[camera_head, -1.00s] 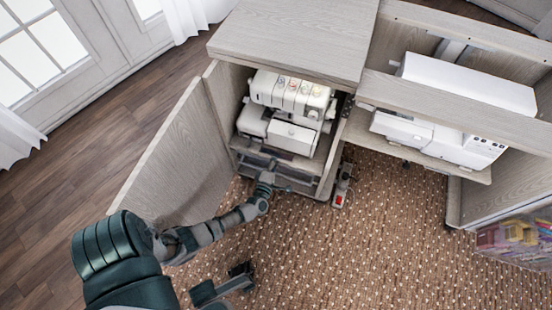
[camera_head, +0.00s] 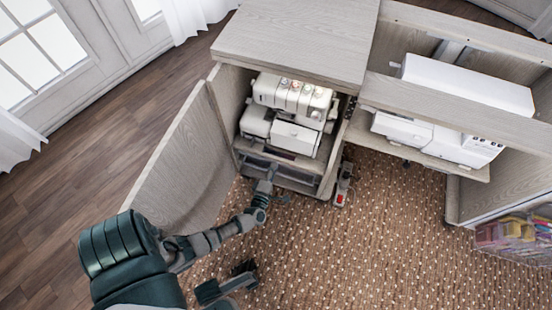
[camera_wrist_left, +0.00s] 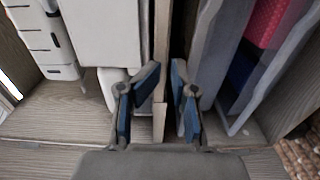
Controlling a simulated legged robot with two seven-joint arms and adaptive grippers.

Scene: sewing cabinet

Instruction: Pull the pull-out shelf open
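The pull-out shelf (camera_head: 312,168) is a thin pale wood board in the open cabinet, with a white sewing machine (camera_head: 292,105) on it. In the left wrist view the shelf edge (camera_wrist_left: 160,118) runs upright between the blue-padded fingers of my left gripper (camera_wrist_left: 165,85). The fingers stand apart on both sides of it. I see a dark gap beside the right finger, and firm contact cannot be made out. In the head view my left gripper (camera_head: 266,180) is at the shelf front, small and partly hidden by its arm.
The cabinet door (camera_head: 180,160) stands open left of my arm. Carpet in front is mostly free.

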